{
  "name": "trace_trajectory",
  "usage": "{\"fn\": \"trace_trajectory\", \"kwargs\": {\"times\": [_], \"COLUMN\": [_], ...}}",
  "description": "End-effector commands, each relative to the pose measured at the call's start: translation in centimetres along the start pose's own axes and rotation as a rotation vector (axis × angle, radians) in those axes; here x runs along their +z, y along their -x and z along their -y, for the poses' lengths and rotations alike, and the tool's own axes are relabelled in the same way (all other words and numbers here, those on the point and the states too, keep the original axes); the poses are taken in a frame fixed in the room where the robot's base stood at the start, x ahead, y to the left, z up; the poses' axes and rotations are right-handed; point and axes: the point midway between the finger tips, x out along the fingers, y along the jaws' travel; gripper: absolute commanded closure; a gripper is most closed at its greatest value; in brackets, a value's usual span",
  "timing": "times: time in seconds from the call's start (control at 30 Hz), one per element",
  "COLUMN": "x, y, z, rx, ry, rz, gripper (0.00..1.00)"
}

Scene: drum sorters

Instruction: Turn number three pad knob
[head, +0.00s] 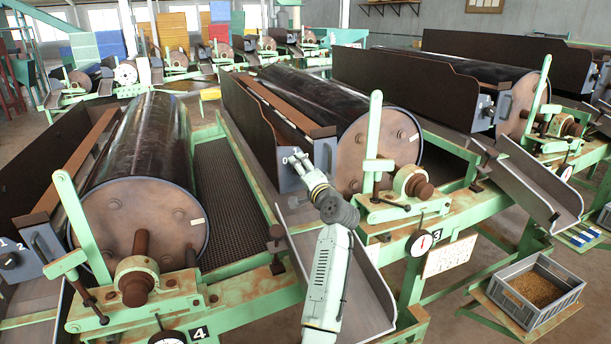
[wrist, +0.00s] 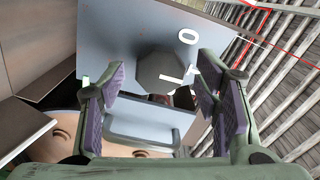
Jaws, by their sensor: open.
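The number three drum machine has a blue-grey panel (head: 288,180) at its near end, and my gripper (head: 297,158) is in front of it. In the wrist view the panel (wrist: 125,45) fills the middle, with a dark grey faceted knob (wrist: 158,68) that has a white pointer line. A white "0" is printed above and right of the knob. My gripper (wrist: 162,85) is open, with one purple-padded finger on each side of the knob, apart from it as far as I can tell. The knob is hidden behind my gripper in the head view.
The number three drum (head: 380,150) and a green lever (head: 374,140) stand to the right. A sloping metal chute (head: 365,290) lies beside my arm. A grey crate (head: 527,290) sits at lower right.

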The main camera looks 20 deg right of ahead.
Motion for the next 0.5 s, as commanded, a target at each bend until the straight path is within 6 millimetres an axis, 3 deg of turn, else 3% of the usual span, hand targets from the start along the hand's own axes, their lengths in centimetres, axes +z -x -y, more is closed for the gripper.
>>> {"fn": "trace_trajectory", "kwargs": {"times": [0.17,0.5], "x": [-0.1,0.0], "y": [2.2,9.3], "z": [-0.1,-0.1], "rx": [0.001,0.0], "ry": [0.0,0.0], "rz": [-0.003,-0.002], "gripper": [0.43,0.43]}}
